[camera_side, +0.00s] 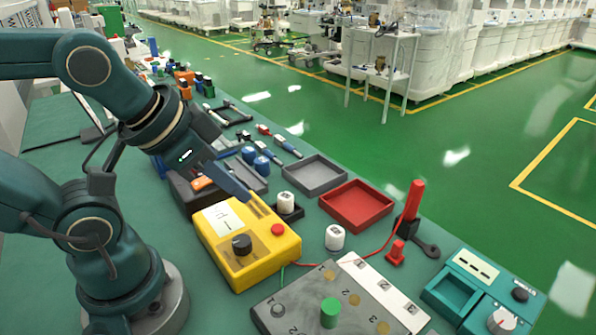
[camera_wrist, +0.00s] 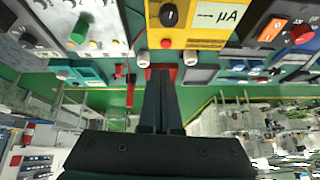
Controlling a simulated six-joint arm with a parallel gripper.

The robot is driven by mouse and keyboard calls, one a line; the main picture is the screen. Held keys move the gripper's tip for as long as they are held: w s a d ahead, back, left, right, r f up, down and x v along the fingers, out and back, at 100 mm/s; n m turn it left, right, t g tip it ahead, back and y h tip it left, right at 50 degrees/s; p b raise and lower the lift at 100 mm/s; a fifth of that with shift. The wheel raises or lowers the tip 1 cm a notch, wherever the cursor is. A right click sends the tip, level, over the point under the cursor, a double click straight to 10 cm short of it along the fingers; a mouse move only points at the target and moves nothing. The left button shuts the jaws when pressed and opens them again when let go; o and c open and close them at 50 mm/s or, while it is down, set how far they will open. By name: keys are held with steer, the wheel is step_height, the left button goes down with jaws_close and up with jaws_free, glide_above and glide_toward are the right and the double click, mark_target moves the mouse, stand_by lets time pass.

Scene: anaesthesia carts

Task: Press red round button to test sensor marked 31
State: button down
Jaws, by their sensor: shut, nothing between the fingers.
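The yellow meter box (camera_side: 246,245) lies on the green bench with a display, a black knob (camera_side: 241,244) and a red round button (camera_side: 278,229). In the wrist view the box (camera_wrist: 209,38) shows "µA" on its display, and the button (camera_wrist: 192,43) is at its near edge. A white cylindrical sensor (camera_side: 286,201) sits in a black holder beside the box. A second white sensor (camera_side: 335,237) stands on the bench. Their markings are too small to read. My gripper (camera_side: 246,196) is shut and empty, above the box's far side, apart from the button in the picture.
A red tray (camera_side: 334,216) and a grey tray (camera_side: 311,190) lie behind the sensors. A grey panel with a green knob (camera_side: 330,313) is in front, with red and green wires running near it. A teal device (camera_side: 460,291) stands at right.

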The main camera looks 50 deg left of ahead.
steer(key=w+a+r+m+t+h, duration=0.1)
steer(key=w+a+r+m+t, duration=0.1)
steer(key=w+r+m+t, duration=1.4)
steer(key=s+d+f+m+g+h, duration=0.4)
steer(key=f+m+g+h, duration=0.45)
steer(key=m, duration=0.75)
steer(key=s+a+f+m+g+y, duration=0.2)
steer(key=s+a+f+m+g, duration=0.1)
steer(key=f+g, duration=0.5)
steer(key=s+a, duration=0.1)
steer(key=s, duration=0.1)
steer(key=shift+s+a+m, duration=0.2)
steer(key=shift+s+m, duration=0.1)
steer(key=shift+m, duration=0.1)
steer(key=shift+y, duration=0.25)
